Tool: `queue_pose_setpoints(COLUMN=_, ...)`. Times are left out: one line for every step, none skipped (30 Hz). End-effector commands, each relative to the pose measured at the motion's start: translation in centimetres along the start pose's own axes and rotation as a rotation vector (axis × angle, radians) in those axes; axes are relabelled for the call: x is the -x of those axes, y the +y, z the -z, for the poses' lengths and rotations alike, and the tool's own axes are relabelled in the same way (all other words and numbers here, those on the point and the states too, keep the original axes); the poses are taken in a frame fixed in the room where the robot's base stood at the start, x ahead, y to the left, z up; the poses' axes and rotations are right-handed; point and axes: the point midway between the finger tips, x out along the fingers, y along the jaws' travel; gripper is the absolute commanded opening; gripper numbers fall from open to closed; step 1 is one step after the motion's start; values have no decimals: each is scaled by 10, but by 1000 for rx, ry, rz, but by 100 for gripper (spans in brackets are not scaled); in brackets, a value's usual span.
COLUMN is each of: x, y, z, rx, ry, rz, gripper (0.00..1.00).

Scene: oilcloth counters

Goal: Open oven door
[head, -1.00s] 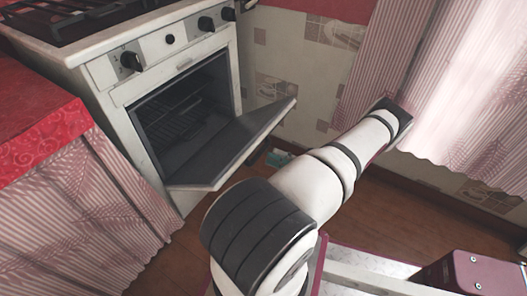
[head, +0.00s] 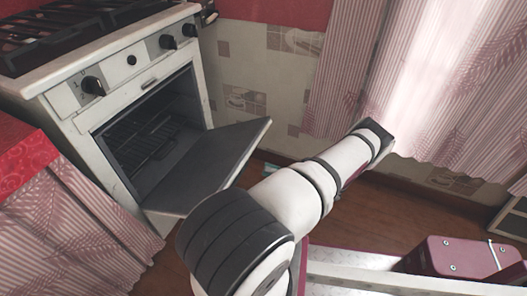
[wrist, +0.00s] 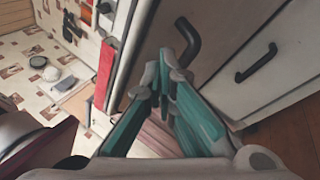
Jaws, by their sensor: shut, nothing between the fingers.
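The white oven (head: 60,125) stands at the left of the head view. Its door (head: 215,165) is partly open, tilted out and down, and the dark inside with wire racks (head: 145,140) shows. My gripper is out of sight in the head view. In the wrist view my gripper (wrist: 165,72) has teal fingers, closed together and empty. A dark curved handle (wrist: 190,40) on a pale panel lies just beyond the fingertips; I cannot tell if they touch it, or if it is the oven door's handle.
A red-covered counter with a striped curtain (head: 75,225) is left of the oven. Pink curtains (head: 440,90) hang at the right. Wood floor (head: 400,205) lies open ahead. The wrist view shows a second dark handle (wrist: 257,63) and a red cloth (wrist: 105,72).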

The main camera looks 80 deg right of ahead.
Motion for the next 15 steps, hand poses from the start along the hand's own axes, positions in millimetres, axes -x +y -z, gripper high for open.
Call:
queue_pose_setpoints(x=10, y=5, z=-6, rx=136, ry=-25, rz=39, gripper=0)
queue_pose_setpoints(x=15, y=5, z=-8, rx=223, ry=-35, rz=64, gripper=0)
queue_pose_setpoints(x=22, y=6, z=-11, rx=338, ry=-45, rz=98, gripper=0)
queue_pose_setpoints(x=27, y=6, z=-13, rx=421, ry=-50, rz=124, gripper=0)
queue_pose_setpoints(x=32, y=6, z=-16, rx=503, ry=-54, rz=152, gripper=0)
queue_pose_setpoints(x=40, y=7, z=-19, rx=606, ry=-55, rz=187, gripper=0)
queue_pose_setpoints(x=45, y=8, z=-21, rx=679, ry=-55, rz=213, gripper=0)
queue_pose_setpoints(x=50, y=8, z=-23, rx=747, ry=-53, rz=238, gripper=0)
queue_pose_setpoints(x=56, y=9, z=-26, rx=829, ry=-49, rz=268, gripper=0)
queue_pose_setpoints(x=60, y=9, z=-28, rx=883, ry=-45, rz=290, gripper=0)
queue_pose_setpoints(x=64, y=9, z=-29, rx=932, ry=-40, rz=308, gripper=0)
queue_pose_setpoints(x=68, y=10, z=-31, rx=986, ry=-35, rz=330, gripper=0)
queue_pose_setpoints(x=71, y=10, z=-32, rx=1020, ry=-31, rz=344, gripper=0)
queue_pose_setpoints(x=73, y=10, z=-33, rx=1048, ry=-28, rz=355, gripper=0)
queue_pose_setpoints(x=75, y=10, z=-34, rx=1076, ry=-22, rz=366, gripper=0)
